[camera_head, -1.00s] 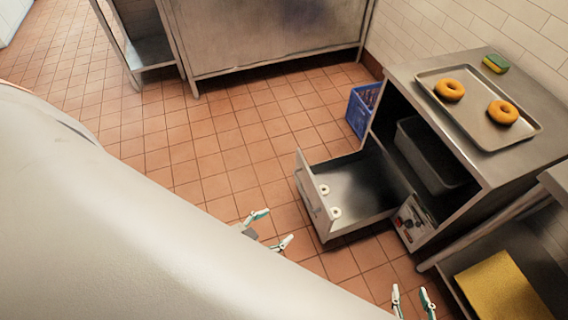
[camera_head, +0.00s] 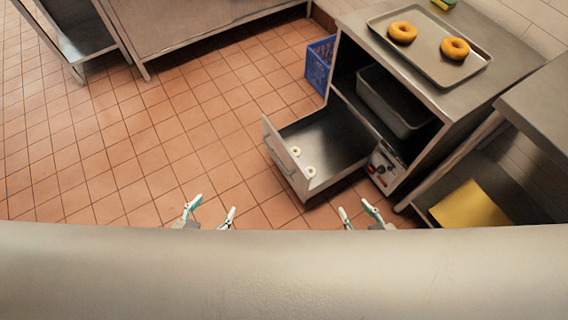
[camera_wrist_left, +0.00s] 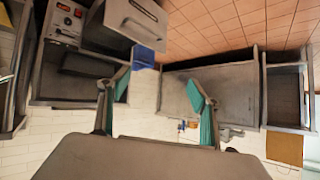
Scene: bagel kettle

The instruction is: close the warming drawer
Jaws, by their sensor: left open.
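The warming drawer (camera_head: 284,160) stands pulled out of the lower part of the steel cabinet, with two small pale rings (camera_head: 310,171) inside near its front. In the left wrist view, which looks upside down, the drawer's front with its handle (camera_wrist_left: 135,22) shows at the top. My left gripper (camera_head: 209,212) is open and empty, left of the drawer and apart from it; its fingers also show in the left wrist view (camera_wrist_left: 158,90). My right gripper (camera_head: 358,211) has its fingers apart and looks empty, below the drawer in the picture and not touching it.
A tray (camera_head: 425,60) with two bagels (camera_head: 455,48) lies on the cabinet. A control panel (camera_head: 381,168) sits beside the drawer. A blue crate (camera_head: 319,65) stands behind the cabinet's left side. A yellow item (camera_head: 470,205) lies on a low shelf at right. The tiled floor left of the drawer is clear.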

